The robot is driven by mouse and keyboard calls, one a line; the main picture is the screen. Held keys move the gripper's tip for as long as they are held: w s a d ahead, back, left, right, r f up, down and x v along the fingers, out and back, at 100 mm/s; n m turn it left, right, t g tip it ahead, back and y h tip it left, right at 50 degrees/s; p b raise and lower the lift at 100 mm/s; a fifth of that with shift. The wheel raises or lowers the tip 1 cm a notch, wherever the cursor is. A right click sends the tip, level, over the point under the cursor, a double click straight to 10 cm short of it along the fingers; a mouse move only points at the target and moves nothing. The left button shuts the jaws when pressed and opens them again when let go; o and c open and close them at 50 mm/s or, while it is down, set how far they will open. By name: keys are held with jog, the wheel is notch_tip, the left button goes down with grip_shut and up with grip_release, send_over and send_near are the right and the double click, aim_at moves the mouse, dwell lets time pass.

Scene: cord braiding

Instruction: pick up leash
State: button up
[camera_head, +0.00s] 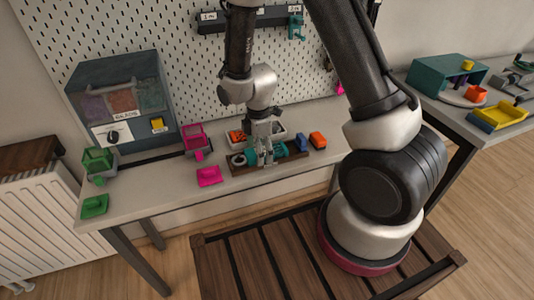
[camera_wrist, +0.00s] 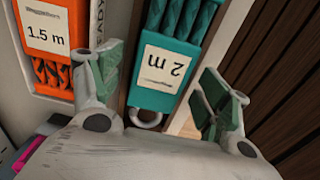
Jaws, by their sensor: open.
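In the wrist view, a teal braided leash bundle (camera_wrist: 205,20) with a white "2 m" tag (camera_wrist: 162,70) on its teal band lies between the fingers of my gripper (camera_wrist: 160,75). The fingers are open on either side of it; I cannot tell whether they touch it. A pale ring shows below the band. An orange braided bundle (camera_wrist: 50,72) tagged "1.5 m" lies to the left. In the head view, my gripper (camera_head: 264,156) points down over the brown wooden tray (camera_head: 245,171), hiding part of the teal bundle (camera_head: 280,152).
A light-coloured tray (camera_head: 284,127) with orange items stands behind. Blue (camera_head: 301,143) and orange (camera_head: 318,140) pieces lie to the right. A pink tray (camera_head: 209,176) is at the left front. A pegboard (camera_head: 180,50) rises behind the table (camera_head: 150,195).

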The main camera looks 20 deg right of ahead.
jog(key=c, duration=1.2)
notch_tip(320, 180, up, 10)
